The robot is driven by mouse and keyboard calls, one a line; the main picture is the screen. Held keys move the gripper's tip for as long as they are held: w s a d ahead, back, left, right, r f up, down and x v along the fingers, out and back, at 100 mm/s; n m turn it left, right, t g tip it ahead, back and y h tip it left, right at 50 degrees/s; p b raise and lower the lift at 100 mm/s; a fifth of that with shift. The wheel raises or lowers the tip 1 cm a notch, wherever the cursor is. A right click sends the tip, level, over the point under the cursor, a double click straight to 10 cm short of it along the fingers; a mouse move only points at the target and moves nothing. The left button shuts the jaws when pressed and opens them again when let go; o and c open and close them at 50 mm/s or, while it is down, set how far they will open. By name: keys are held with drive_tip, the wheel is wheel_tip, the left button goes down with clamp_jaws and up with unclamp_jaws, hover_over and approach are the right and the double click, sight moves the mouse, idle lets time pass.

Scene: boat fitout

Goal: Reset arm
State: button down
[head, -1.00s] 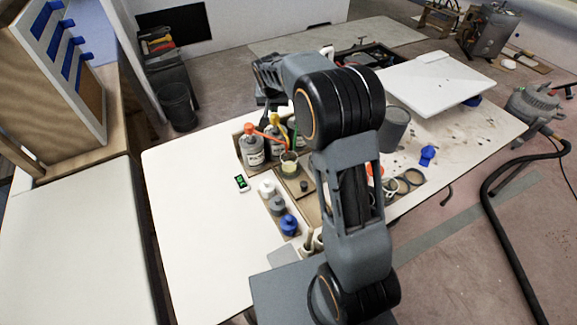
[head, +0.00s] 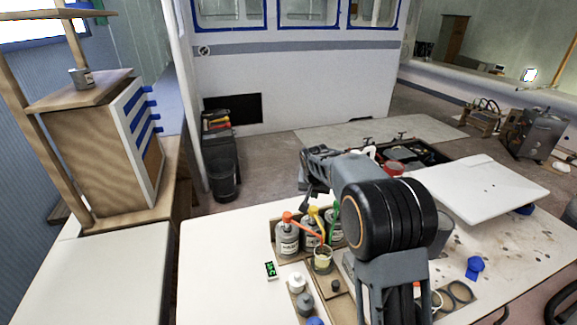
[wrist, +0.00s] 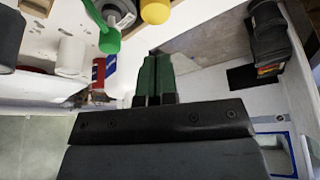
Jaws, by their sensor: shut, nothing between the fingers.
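My gripper (wrist: 155,80) is in the wrist view with its two dark green fingers side by side, shut and empty. In the head view my arm rises over the white table (head: 215,255) and bends away from the camera. Its wrist end is folded beyond the black elbow joint, and the fingertips are hard to make out there. The arm hides part of the table's middle.
Pump bottles (head: 288,238) with red, yellow and green tops stand beside a small cup (head: 322,260). A white board (head: 480,190) is at the right. Blue clamp (head: 475,267) lies nearby. The table's left part is clear.

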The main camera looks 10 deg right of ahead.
drive_tip(key=shift+n, duration=0.3)
drive_tip(key=s+r+n, duration=0.1)
drive_tip(key=s+r, duration=0.1)
drive_tip(key=s, duration=1.3)
drive_tip(key=s+r+n+y, duration=0.1)
drive_tip(key=s+r+n, duration=0.1)
drive_tip(key=s, duration=1.4)
drive_tip(key=shift+s+r, duration=0.15)
drive_tip(key=shift+r, duration=0.05)
drive_tip(key=shift+a, duration=0.1)
